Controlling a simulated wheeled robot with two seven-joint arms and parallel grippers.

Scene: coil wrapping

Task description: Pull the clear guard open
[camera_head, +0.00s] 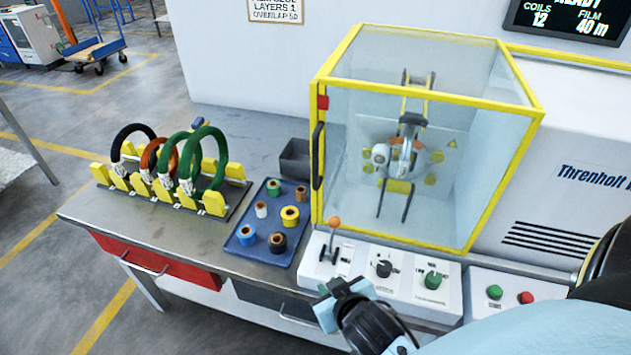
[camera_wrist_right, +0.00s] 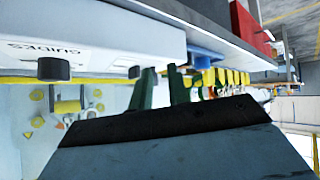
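The clear guard (camera_head: 427,165) is a see-through box with a yellow frame on the wrapping machine, and it looks closed. Its black upright handle (camera_head: 318,156) is on the front left edge, below a red block. Inside, behind the clear panels, is a grey and orange ring mechanism (camera_head: 395,158). My right gripper (camera_head: 340,292) is in front of the control panel, below the handle and apart from it. In the right wrist view its two fingers (camera_wrist_right: 162,84) stand apart with nothing seen between them. My left gripper is not in view.
A control panel (camera_head: 345,265) with an orange-tipped lever (camera_head: 334,222) and knobs lies below the guard. A blue tray (camera_head: 240,240) of spools, a dark bin (camera_head: 294,158) and a yellow rack (camera_head: 214,203) of coils stand left on the bench. Green and red buttons (camera_head: 510,295) are right.

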